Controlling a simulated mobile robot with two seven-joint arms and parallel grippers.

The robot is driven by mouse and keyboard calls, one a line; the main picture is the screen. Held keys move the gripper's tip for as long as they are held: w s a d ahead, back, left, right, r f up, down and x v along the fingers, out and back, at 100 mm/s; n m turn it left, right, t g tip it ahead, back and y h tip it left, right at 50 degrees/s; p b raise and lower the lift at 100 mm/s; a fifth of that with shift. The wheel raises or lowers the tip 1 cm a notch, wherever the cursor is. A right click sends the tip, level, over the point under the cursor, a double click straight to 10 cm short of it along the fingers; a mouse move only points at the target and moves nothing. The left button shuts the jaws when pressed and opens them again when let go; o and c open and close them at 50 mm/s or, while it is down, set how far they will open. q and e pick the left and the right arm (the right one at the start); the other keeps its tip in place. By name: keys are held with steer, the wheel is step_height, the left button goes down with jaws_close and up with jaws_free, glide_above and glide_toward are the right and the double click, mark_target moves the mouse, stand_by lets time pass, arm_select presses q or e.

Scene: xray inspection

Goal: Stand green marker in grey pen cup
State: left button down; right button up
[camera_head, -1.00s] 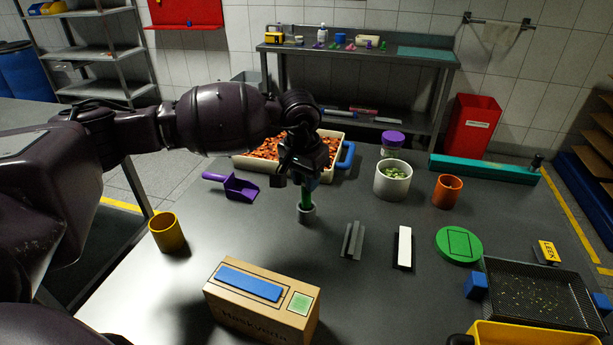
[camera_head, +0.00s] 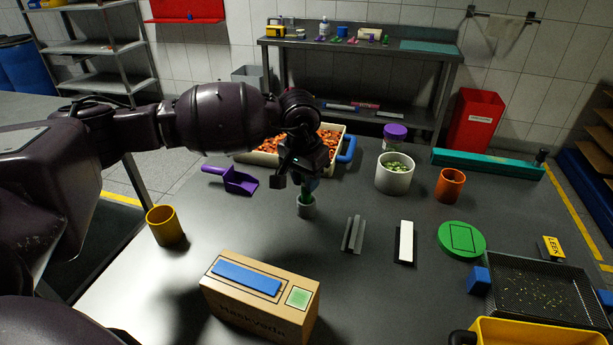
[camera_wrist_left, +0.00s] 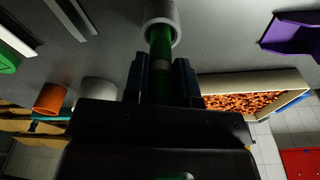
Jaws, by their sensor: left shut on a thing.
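The green marker (camera_wrist_left: 161,50) is between the fingers of my left gripper (camera_head: 301,178), which is shut on it. In the left wrist view the marker's far end is inside the mouth of the grey pen cup (camera_wrist_left: 163,12). In the head view the grey pen cup (camera_head: 306,207) stands on the dark table right below the left gripper, and a short green part of the marker (camera_head: 307,195) shows at its rim. How deep the marker sits is hidden. My right gripper is not in view.
A purple scoop (camera_head: 234,180) and a tray of orange bits (camera_head: 262,158) lie behind. A yellow cup (camera_head: 165,227) stands left, a cardboard box (camera_head: 259,312) in front. A grey grooved block (camera_head: 353,235) and white block (camera_head: 405,243) lie right of the cup.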

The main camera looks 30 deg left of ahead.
arm_select(q)
steer(key=shift+f, duration=0.35)
steer(key=c, duration=0.8)
jaws_free()
steer(key=shift+c, duration=0.2)
